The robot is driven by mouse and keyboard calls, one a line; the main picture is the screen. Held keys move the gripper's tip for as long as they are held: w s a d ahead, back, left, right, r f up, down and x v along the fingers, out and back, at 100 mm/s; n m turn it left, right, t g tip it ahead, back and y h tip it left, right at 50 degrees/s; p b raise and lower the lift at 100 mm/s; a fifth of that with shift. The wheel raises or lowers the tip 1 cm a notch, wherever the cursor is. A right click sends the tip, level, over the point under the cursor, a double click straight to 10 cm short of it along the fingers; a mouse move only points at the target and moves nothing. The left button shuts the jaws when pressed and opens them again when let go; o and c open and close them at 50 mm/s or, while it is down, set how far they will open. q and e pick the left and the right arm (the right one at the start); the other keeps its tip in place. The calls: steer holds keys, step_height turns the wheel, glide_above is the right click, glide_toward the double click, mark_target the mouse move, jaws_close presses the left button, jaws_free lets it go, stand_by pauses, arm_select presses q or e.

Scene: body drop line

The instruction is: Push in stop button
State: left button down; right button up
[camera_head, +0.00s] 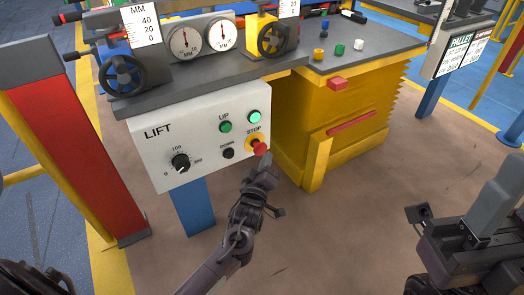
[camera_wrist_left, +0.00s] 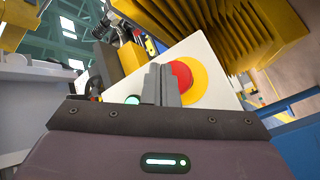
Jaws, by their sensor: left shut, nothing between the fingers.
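The red stop button (camera_head: 260,148) sits on a yellow round base at the lower right of the white LIFT panel (camera_head: 165,155), under the word STOP. My left gripper (camera_head: 266,160) is shut and empty, its fingertips just below the button. In the left wrist view, the closed fingers (camera_wrist_left: 160,82) overlap the left part of the red button (camera_wrist_left: 182,76) and its yellow base (camera_wrist_left: 201,82). I cannot tell whether they touch it. My right gripper (camera_head: 490,200) is at the right edge, away from the panel; its finger gap is not clear.
The panel also carries a green UP button (camera_head: 225,127), a black DOWN button (camera_head: 228,153), a green lamp (camera_head: 254,117) and a black dial (camera_head: 180,163). A yellow cabinet (camera_head: 325,120) stands right of it. A red and yellow post (camera_head: 70,140) stands left. The floor in front is clear.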

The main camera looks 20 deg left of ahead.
arm_select(q)
steer(key=shift+a, duration=0.1)
stand_by(0.3)
steer(key=shift+w+a, duration=0.25)
steer(key=shift+w+a, duration=0.45)
steer(key=shift+a, duration=0.15)
stand_by(0.9)
steer(key=shift+s+d, duration=0.1)
steer(key=shift+s+d+p, duration=0.55)
steer(key=shift+s+d, duration=0.05)
steer(key=shift+d, duration=0.2)
steer(key=shift+d, duration=0.1)
steer(key=s+d+p, duration=0.1)
steer(key=d, duration=0.1)
steer(key=s+d, duration=0.1)
steer(key=s, duration=0.1)
steer(key=shift+d+p, duration=0.35)
steer(key=shift+d, duration=0.05)
